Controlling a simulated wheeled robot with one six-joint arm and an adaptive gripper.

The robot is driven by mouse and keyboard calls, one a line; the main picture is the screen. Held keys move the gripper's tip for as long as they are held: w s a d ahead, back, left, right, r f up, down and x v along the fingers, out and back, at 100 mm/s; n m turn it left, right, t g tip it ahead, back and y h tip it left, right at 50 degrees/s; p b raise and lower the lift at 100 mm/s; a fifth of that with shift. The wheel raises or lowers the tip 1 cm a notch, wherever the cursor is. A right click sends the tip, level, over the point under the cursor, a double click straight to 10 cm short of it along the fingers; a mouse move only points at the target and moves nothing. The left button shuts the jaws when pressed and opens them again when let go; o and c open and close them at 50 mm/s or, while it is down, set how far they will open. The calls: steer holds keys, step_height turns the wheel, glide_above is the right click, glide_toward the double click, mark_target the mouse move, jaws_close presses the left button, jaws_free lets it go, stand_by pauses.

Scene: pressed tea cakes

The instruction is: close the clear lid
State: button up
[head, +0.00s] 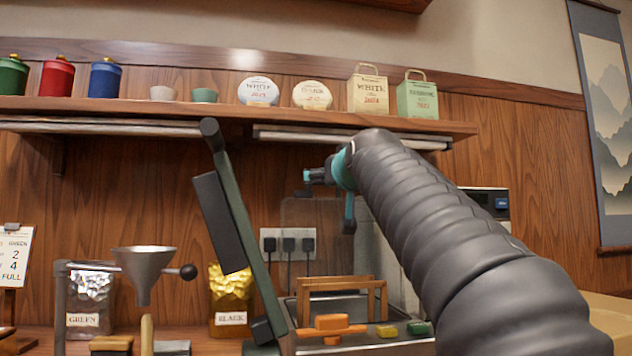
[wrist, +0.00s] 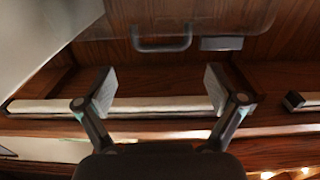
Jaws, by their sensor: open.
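The clear lid (head: 305,220) stands raised and nearly upright behind a metal box (head: 400,346) in the head view. It is faint and partly hidden by my arm. In the wrist view the clear lid (wrist: 105,28) fills the top, with a dark bar handle (wrist: 162,46) on it. My gripper (wrist: 160,88) is open and empty, its two fingers apart below the handle in that picture and not touching it. In the head view my gripper (head: 328,190) is in front of the lid's upper part, below the shelf; its fingers are small there.
A wall shelf (head: 230,107) with tins, cups and packages runs above my gripper. A dark green lever (head: 237,215) stands raised left of the box. An orange handle (head: 331,324) and a wooden rack (head: 335,283) are at the box. A funnel (head: 145,264) stands further left.

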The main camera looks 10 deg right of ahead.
steer(key=w+p, duration=0.1)
steer(key=w, duration=0.6)
steer(key=shift+w+p, duration=0.35)
